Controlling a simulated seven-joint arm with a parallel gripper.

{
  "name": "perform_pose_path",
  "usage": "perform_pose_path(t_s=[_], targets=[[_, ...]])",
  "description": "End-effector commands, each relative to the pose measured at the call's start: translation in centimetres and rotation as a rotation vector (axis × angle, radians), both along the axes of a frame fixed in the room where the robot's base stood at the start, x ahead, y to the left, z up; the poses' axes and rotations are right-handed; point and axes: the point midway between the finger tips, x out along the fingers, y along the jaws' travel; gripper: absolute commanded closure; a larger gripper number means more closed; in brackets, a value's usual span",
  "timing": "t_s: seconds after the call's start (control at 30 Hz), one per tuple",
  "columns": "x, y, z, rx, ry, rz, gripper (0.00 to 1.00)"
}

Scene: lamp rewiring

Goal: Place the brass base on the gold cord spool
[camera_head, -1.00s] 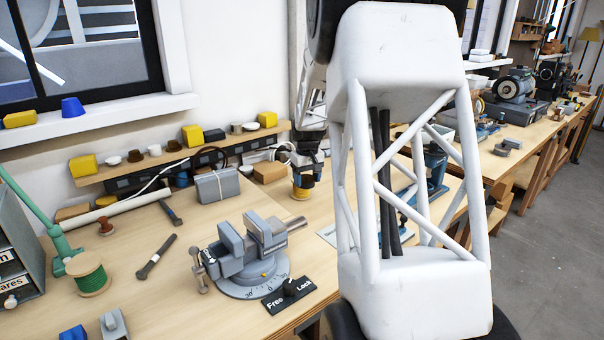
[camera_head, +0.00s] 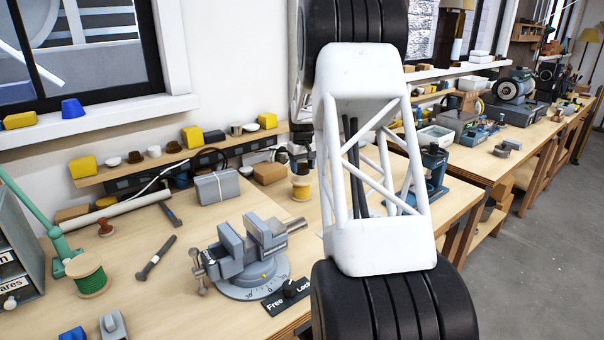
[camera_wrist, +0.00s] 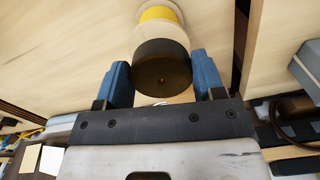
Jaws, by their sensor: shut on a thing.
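In the head view the spool (camera_head: 300,189) stands upright below my gripper (camera_head: 299,166). The base is hard to make out there. A gap shows between the gripper and the spool.
A grey vise (camera_head: 250,255) stands on the bench in front of the spool. A brown box (camera_head: 269,173) and a grey wrapped block (camera_head: 217,187) are left of it. A green spool (camera_head: 88,275) stands at the far left. A blue press (camera_head: 432,175) is to the right.

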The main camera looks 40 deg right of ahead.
Motion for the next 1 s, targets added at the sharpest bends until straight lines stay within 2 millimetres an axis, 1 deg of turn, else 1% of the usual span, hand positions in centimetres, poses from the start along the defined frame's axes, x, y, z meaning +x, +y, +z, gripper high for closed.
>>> perform_pose_path(t_s=[0.03, 0.2, 0.63, 0.77, 0.9, 1.0], targets=[[0.5, -0.3, 0.0, -0.001, -0.002, 0.0, 0.73], [1.3, -0.8, -0.1, 0.0, -0.001, 0.0, 0.73], [1.4, -0.9, -0.2, 0.0, -0.001, 0.0, 0.73], [1.4, -0.8, -1.1, 0.0, 0.001, 0.0, 0.73], [1.4, -0.8, -2.6, 0.0, 0.0, 0.0, 0.73], [1.4, -0.9, -3.3, 0.0, 0.0, 0.0, 0.73]])
